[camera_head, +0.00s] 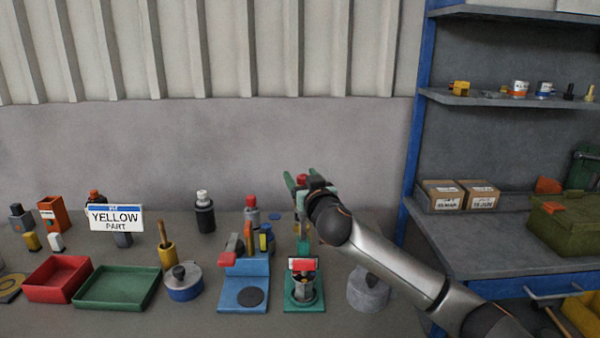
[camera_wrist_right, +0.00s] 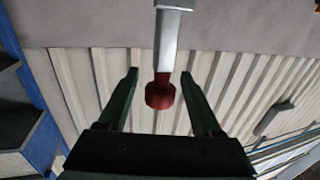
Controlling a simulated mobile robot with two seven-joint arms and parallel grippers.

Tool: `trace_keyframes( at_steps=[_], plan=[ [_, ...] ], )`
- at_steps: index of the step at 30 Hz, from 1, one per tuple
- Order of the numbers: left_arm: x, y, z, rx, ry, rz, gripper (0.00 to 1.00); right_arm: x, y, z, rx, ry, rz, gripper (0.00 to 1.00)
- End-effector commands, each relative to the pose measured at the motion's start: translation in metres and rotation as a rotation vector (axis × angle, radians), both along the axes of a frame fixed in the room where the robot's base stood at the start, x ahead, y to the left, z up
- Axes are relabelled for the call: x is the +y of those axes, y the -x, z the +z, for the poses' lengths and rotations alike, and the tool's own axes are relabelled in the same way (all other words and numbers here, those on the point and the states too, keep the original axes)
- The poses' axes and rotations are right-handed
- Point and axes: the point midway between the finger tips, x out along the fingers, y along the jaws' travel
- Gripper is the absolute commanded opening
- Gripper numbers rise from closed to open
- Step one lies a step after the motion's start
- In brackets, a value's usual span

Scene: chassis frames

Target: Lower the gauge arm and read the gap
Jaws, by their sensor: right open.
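The gauge stands on a green base (camera_head: 305,305) at the table's front, right of centre. A grey part with a red and white piece (camera_head: 302,264) above it sits over the base. The gauge arm stands raised behind, with a red knob (camera_head: 302,178) at its top. In the right wrist view the arm is a pale metal bar (camera_wrist_right: 174,35) ending in the red knob (camera_wrist_right: 160,92). My right gripper (camera_head: 303,181) is open, its green fingers either side of the knob with visible gaps in the wrist view. My left gripper is out of view.
A blue fixture (camera_head: 243,292) stands just left of the gauge, and a grey lidded pot (camera_head: 368,290) to its right. Red (camera_head: 58,279) and green (camera_head: 117,287) trays lie left, near a "YELLOW PART" sign (camera_head: 114,218). A shelf unit (camera_head: 480,240) stands at right.

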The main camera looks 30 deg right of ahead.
Motion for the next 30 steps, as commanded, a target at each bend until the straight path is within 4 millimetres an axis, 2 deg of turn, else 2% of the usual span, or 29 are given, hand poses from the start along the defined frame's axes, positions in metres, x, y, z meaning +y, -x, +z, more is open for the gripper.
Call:
trace_keyframes(
  at_steps=[6,15,30],
  plan=[
    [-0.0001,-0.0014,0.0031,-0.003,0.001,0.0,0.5,-0.0037,-0.0117,0.0005,0.0,0.001,-0.001,0.66],
    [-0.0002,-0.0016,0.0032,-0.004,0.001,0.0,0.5,-0.0038,-0.0128,-0.0001,0.0,0.001,0.0,0.66],
    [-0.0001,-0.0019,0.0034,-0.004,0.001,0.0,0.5,-0.004,-0.0126,-0.0002,0.0,0.001,0.0,0.1]
  ],
)
